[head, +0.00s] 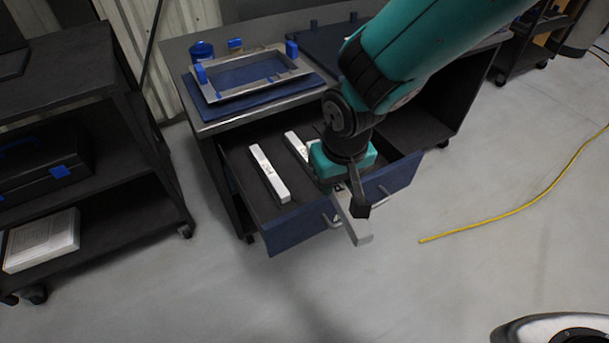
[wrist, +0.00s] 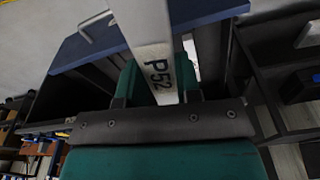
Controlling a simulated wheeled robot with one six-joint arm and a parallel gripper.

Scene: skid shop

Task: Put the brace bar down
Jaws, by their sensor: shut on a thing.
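The brace bar (head: 355,230) is a pale grey bar in my gripper (head: 350,200), tilted, over the front edge of the open drawer (head: 258,232) in the head view. Its lower end sticks out past the blue drawer front. In the wrist view the bar (wrist: 148,35) is marked P52 and runs up from between the jaws, with the blue drawer front behind it. My gripper is shut on it. Two white bars lie in the drawer: one on the left (head: 269,174), one (head: 297,146) partly hidden behind my gripper.
A dark shelf cart (head: 120,140) stands at the left. A yellow cable (head: 500,217) crosses the open floor at the right.

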